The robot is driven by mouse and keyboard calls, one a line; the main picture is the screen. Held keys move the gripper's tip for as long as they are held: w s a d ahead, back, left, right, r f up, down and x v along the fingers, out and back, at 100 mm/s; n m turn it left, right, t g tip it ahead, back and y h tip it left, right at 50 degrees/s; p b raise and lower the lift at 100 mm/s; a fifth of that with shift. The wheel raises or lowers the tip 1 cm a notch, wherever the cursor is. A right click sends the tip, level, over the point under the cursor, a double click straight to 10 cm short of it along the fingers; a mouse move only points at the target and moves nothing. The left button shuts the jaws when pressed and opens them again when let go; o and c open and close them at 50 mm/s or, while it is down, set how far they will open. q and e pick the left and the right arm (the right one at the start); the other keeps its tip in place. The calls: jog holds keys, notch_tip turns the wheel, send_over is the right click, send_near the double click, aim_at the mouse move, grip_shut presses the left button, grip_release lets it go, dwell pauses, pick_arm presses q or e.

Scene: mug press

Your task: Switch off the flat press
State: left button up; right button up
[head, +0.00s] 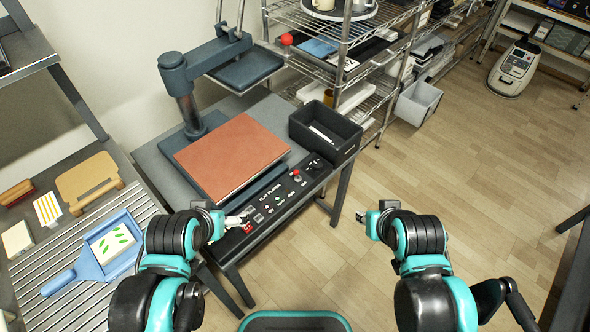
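The flat press (182,90) is a dark blue-grey machine on a grey table, with a raised upper plate (245,70) and a reddish-brown lower platen (230,155). Its black front control panel (275,198) carries several small buttons, a red knob (297,173) and a red switch (248,229) at the left end. My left gripper (236,220) is at the panel's left end, right beside the red switch; I cannot tell whether it touches it. Its finger opening is too small to read. My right gripper (370,225) is over the floor, away from the press, its fingers hard to make out.
A black bin (325,132) stands at the table's right corner. At left, a slatted bench (75,270) holds a blue tray (108,248) with a green-patterned card, and a wooden board (90,180). Wire shelving (350,70) stands behind. The floor (480,190) at right is clear.

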jog(key=shift+w+r, duration=0.15)
jog(key=shift+r, duration=0.05)
grip_shut()
jog(key=w+a+r+n+g+p, duration=0.2)
jog(key=w+a+r+p, duration=0.15)
jog(key=w, duration=0.45)
jog(key=w+a+r+n+g+p, duration=0.15)
jog(key=w+a, duration=0.25)
jog(key=w, duration=0.4)
jog(key=w+a+f+n+g+p, duration=0.2)
jog(key=w+a+f+p, duration=0.4)
jog(key=w+a+f, duration=0.5)
jog(key=shift+w+a+f+n+g+h, duration=0.2)
jog(key=shift+a+f+n+g+h, duration=0.15)
jog(key=shift+a+g, duration=0.15)
jog(key=shift+r, duration=0.1)
